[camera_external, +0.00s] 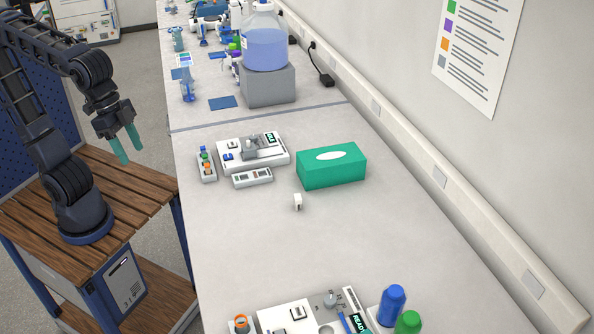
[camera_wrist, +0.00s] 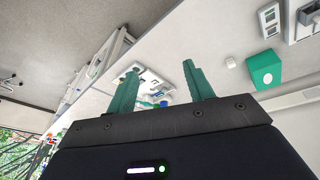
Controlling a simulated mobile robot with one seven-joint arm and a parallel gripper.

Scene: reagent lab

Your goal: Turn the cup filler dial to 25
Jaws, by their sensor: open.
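A white device with a round grey dial (camera_external: 330,300) and printed scale marks stands at the near end of the bench, cut off by the bottom edge of the external view. I take this device to be the cup filler (camera_external: 283,318); its dial setting is too small to read. A "READY" display (camera_external: 359,322) is beside the dial. In the wrist view the white device (camera_wrist: 152,82) shows between my fingers, partly hidden by them. My gripper (camera_external: 129,150) is open and empty, left of the bench and far from the dial; its green fingers also show in the wrist view (camera_wrist: 160,68).
Blue (camera_external: 392,305) and green (camera_external: 408,322) capped bottles stand right of the dial. Farther back are a green tissue box (camera_external: 332,174), a small white block (camera_external: 297,202), and another white device (camera_external: 240,160). The bench between the two devices is mostly clear.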

